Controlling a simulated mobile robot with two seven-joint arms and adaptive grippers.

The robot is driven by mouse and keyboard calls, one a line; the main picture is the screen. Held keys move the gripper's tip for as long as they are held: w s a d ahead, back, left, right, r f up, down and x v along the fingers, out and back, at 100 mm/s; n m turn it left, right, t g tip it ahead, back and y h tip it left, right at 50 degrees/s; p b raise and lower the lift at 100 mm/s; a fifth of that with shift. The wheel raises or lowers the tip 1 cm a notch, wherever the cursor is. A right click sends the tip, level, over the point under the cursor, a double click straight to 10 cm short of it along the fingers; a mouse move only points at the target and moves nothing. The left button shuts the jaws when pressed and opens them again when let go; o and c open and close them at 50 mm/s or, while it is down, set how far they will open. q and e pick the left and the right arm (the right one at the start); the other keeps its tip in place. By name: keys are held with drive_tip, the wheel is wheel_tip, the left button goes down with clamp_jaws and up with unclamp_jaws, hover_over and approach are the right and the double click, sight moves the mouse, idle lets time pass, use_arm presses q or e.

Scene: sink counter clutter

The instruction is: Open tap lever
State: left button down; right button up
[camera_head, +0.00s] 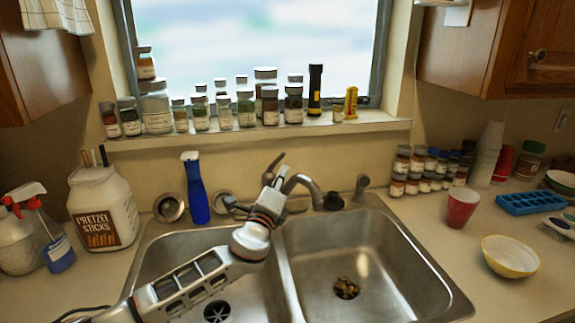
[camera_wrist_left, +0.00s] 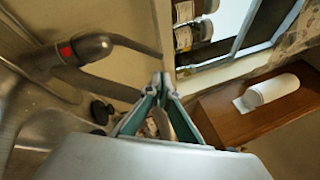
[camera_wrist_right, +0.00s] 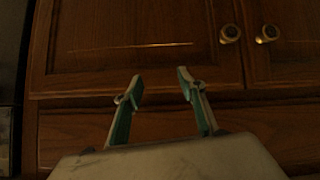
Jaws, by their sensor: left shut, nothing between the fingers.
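The grey metal tap (camera_head: 305,184) stands behind the divider of the double sink. Its lever (camera_head: 273,164) points up and to the right, just behind my left gripper (camera_head: 274,187). In the left wrist view the tap body with a red dot (camera_wrist_left: 85,50) is at the upper left, and its thin lever (camera_wrist_left: 138,47) reaches right toward the fingertips. My left gripper (camera_wrist_left: 160,77) is shut and empty, its tips near the lever; I cannot tell if they touch. Part of the tap base is hidden. My right gripper (camera_wrist_right: 160,78) is open and empty before a wooden cabinet.
A pretzel jar (camera_head: 103,208) is further left. Jars line the window sill (camera_head: 240,135). A red cup (camera_head: 460,208) and yellow bowl (camera_head: 510,257) stand on the right counter. The right basin (camera_head: 345,255) is mostly clear.

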sight(277, 161)
use_arm(q)
drive_tip(key=shift+x, duration=2.25)
use_arm(e)
drive_tip(key=shift+w+a, duration=0.1)
use_arm(q)
drive_tip(key=shift+w, duration=0.15)
